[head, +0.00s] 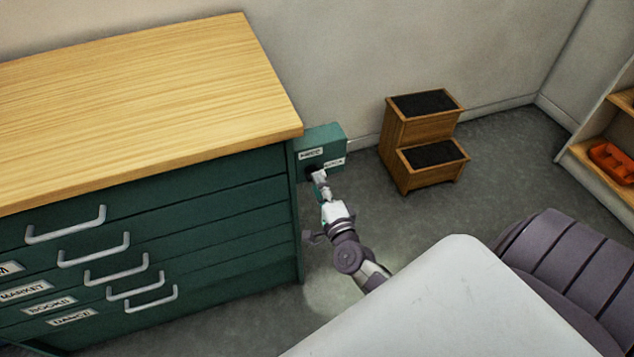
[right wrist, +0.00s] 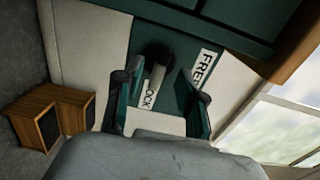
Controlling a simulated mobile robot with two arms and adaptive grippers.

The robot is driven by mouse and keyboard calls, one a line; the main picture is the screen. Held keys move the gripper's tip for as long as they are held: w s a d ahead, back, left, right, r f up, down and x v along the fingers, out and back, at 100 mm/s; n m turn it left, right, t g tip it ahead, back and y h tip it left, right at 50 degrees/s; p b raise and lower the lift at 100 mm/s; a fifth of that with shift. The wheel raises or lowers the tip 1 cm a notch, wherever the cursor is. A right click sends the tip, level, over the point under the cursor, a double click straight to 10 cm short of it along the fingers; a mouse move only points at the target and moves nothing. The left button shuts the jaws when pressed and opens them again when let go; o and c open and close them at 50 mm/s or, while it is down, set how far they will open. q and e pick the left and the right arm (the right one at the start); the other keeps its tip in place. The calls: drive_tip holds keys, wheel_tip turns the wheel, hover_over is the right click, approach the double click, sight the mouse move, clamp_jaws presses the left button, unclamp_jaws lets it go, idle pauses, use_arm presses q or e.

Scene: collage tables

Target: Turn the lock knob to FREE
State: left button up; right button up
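The lock box (head: 328,139) is a dark green unit on the right end of the green drawer cabinet. Its black round knob (right wrist: 155,55) shows in the right wrist view, with a FREE label (right wrist: 204,68) to its right and a LOCK label (right wrist: 148,97) below it. A pale strip runs from the knob toward LOCK; whether it is a pointer or part of the label I cannot tell. My right gripper (right wrist: 158,82) is open, its fingers apart on either side below the knob, with nothing held. In the head view the right gripper (head: 320,181) partly covers the knob. My left gripper is not in view.
The cabinet (head: 210,180) has a wooden top (head: 140,100) and several drawers with pale handles. A wooden step stool (head: 420,140) stands on the floor to the right of the lock box. A shelf (head: 590,160) with an orange item is at the far right. Floor between is clear.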

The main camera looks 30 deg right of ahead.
drive_tip(key=shift+x, duration=0.85)
drive_tip(key=shift+c, duration=0.3)
clamp_jaws()
